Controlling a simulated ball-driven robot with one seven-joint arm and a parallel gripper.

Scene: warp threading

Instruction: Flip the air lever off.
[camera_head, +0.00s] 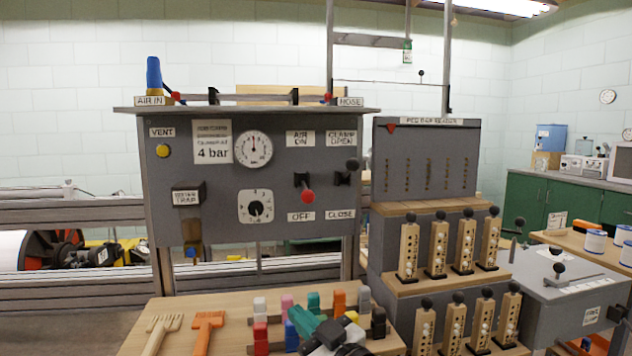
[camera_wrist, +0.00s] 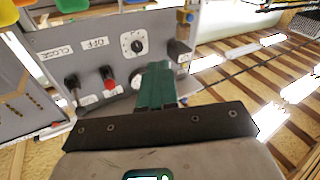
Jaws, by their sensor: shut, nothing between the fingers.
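The air lever, with its red knob (camera_head: 307,196), is on the grey panel between the AIR ON label (camera_head: 300,138) and the OFF label (camera_head: 301,216). In the head view its knob sits below its pivot, on the OFF side. The red knob also shows in the wrist view (camera_wrist: 108,84), left of my fingers. My gripper (camera_head: 303,324) is low in front of the panel, apart from the lever. In the wrist view its green fingers (camera_wrist: 156,82) are together with nothing between them.
The black-knobbed clamp lever (camera_head: 352,164) is right of the air lever, its knob raised toward CLAMP OPEN. A dial (camera_head: 256,206) is to the left. Coloured blocks (camera_head: 260,337) stand on the wooden bench below. A rack of wooden levers (camera_head: 409,250) stands at the right.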

